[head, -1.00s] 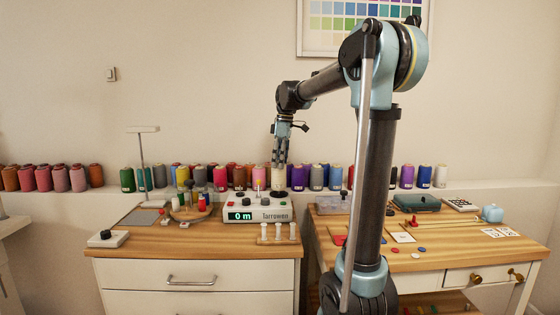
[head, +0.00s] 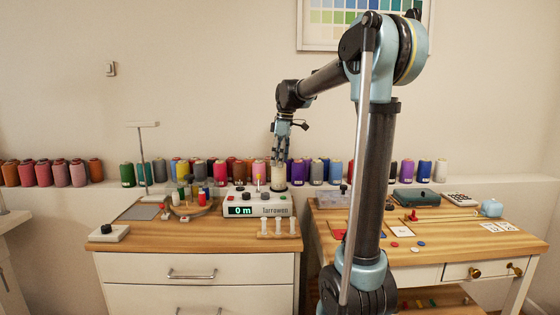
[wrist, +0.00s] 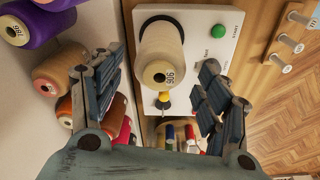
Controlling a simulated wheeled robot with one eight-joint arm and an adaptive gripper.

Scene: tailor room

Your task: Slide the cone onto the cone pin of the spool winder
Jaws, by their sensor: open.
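The cream cone (head: 278,176), marked 906, stands upright at the right end of the spool winder (head: 262,211). In the wrist view the cone (wrist: 160,48) shows over the winder's white top (wrist: 214,62), and its body hides the cone pin. My gripper (head: 282,156) is directly above the cone in the head view. In the wrist view my gripper (wrist: 158,66) is open, with a finger on each side of the cone's top and clear gaps to both. Nothing is held.
Several coloured cones (head: 212,172) line the ledge behind the winder, close to my left finger in the wrist view. A wooden rack of white bobbins (head: 278,229) stands in front. A round tray of small spools (head: 192,208) is on the left.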

